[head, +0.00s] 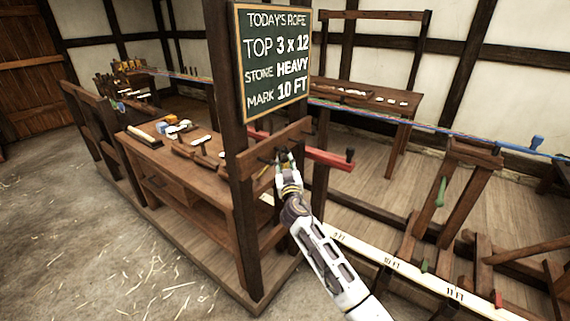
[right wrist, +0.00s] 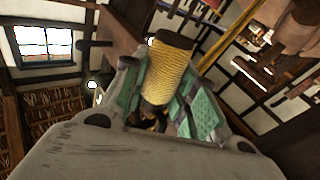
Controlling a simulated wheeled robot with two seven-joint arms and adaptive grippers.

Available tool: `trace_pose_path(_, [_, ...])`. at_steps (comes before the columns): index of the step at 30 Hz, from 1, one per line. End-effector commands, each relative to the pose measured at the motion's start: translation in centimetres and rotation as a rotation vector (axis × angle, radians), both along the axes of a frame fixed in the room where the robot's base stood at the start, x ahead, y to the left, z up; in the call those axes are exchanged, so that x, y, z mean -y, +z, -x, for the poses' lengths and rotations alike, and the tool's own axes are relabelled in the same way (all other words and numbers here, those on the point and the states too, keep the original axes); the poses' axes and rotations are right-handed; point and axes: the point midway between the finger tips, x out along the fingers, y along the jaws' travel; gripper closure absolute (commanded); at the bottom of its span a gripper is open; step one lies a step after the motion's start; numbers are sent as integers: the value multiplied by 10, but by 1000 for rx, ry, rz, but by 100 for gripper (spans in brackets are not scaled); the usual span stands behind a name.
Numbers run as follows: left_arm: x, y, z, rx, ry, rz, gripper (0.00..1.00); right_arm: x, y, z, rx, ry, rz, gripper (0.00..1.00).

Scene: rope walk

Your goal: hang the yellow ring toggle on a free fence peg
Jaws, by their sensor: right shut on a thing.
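My right gripper (head: 286,160) is in front of the short wooden fence rail (head: 250,161) below the chalkboard. In the right wrist view its green-padded fingers (right wrist: 165,100) are shut on the yellow toggle (right wrist: 170,68), a ribbed yellow cylinder that sticks up between them. Its ring cannot be made out. In the head view the toggle is mostly hidden by the gripper. Dark pegs on the rail are small and partly covered by the gripper, so I cannot tell which are free or whether the toggle touches one. My left gripper is not in view.
A dark post carries the chalkboard (head: 273,60) just left of the gripper. A red bar (head: 328,158) passes behind the rail. A workbench (head: 165,155) with tools stands at left. A coloured rope (head: 440,129) runs across to the right. A marked white plank (head: 405,268) lies low at right.

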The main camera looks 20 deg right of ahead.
Motion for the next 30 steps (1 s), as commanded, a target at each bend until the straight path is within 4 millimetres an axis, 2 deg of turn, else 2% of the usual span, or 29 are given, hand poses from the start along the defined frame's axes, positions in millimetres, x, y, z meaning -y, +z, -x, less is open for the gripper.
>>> trace_pose_path(5, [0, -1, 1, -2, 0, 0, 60, -2, -4, 0, -6, 3, 1, 100])
trace_pose_path(6, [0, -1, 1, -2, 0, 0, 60, -2, -4, 0, -6, 3, 1, 68])
trace_pose_path(12, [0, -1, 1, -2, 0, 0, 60, -2, -3, 0, -4, 2, 1, 45])
trace_pose_path(30, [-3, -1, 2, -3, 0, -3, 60, -2, -1, 5, 0, 2, -1, 45])
